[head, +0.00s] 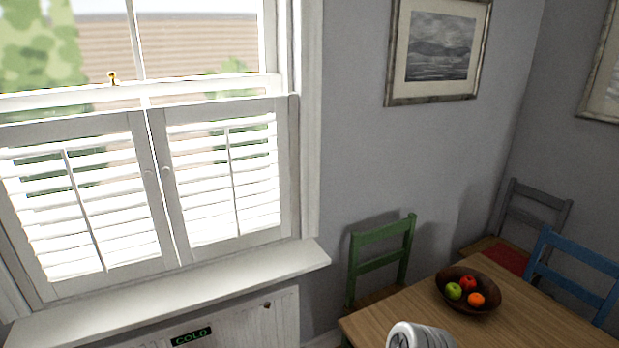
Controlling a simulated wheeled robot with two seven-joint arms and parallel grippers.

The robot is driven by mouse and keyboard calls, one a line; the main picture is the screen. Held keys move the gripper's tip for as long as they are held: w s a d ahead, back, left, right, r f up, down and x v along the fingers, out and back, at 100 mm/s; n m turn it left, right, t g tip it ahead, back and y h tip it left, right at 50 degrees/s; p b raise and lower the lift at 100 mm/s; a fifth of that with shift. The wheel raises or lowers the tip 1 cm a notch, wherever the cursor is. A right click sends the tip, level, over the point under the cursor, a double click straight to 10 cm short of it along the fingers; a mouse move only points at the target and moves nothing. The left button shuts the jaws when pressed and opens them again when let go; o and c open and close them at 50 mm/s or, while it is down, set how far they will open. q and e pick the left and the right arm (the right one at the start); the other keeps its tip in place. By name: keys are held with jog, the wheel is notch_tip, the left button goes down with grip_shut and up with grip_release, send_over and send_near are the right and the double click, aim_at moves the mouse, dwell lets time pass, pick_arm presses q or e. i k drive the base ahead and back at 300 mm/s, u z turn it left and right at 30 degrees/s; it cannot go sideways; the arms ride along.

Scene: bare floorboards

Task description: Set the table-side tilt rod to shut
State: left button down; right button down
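The table-side tilt rod (232,170) is a thin upright grey-white bar in the middle of the right shutter panel (287,170), the panel nearer the table. The white slats around it are tilted open, with green and brown from outside showing through gaps, mostly near the top. The left shutter panel (147,180) has its own tilt rod (84,212), and gaps also show between its slats. Both panels stand closed across the lower window.
A white sill (190,290) juts out below the shutters, above a white panel with a "COLD" sign (191,336). At the right stand a wooden table (400,310) with a fruit bowl (450,300), a green chair (382,235) and a blue chair (575,255).

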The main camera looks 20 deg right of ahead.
aim_at(226, 129)
jog(key=z, duration=0.55)
jog(key=i, duration=1.1)
jog(key=u, duration=0.45)
jog(key=i, duration=0.65)
jog(key=u, duration=0.5)
